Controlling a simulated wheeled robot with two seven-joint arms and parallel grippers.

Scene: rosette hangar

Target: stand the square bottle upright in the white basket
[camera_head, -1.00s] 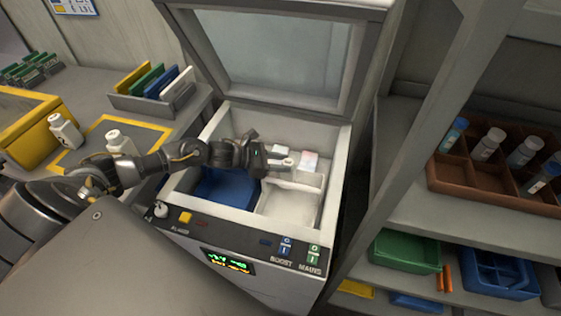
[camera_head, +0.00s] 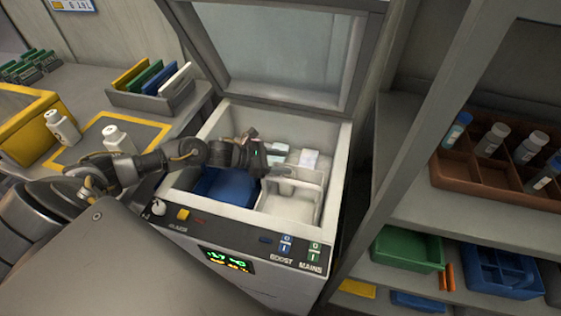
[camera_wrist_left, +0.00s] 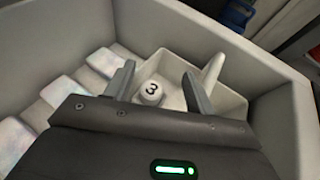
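The white basket (camera_head: 294,208) sits inside the open white-walled chest, right of a blue basket. In the left wrist view the white basket (camera_wrist_left: 235,104) shows a raised pale upright part near its middle. The fingers are apart, with a gap visible beside the cap. My right gripper is not in view.
The blue basket (camera_head: 228,188) is beside my left wrist. Pale packs (camera_head: 308,160) lie at the chest's back. The chest walls (camera_head: 337,170) surround the gripper, and the raised lid (camera_head: 280,50) stands behind. Two white bottles (camera_head: 118,140) (camera_head: 62,127) stand on the left bench.

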